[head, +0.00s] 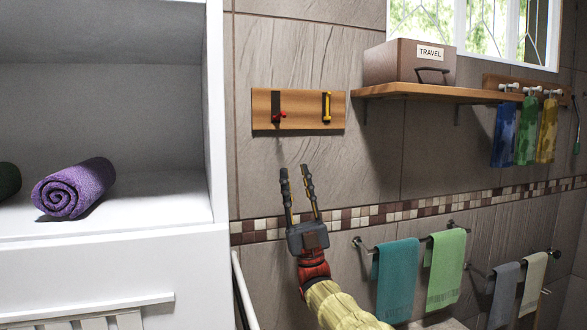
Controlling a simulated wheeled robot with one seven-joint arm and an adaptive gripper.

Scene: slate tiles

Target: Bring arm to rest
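My gripper (297,178) is in the middle of the head view, pointing up, with its two dark fingers apart and nothing between them. It is in front of the tiled wall, below a wooden board (298,122) with a red-tipped item (278,114) and a yellow item (327,106) on dark mounts. My arm (341,308), with a red joint and a yellowish sleeve, comes up from the bottom edge. The rest of the arm is out of view.
A white shelf unit (120,255) on the left holds a rolled purple towel (73,188). A wooden wall shelf (435,92) carries a box marked TRAVEL (408,62). Towels, including a teal one (397,280) and a green one (444,268), hang on bars at lower right.

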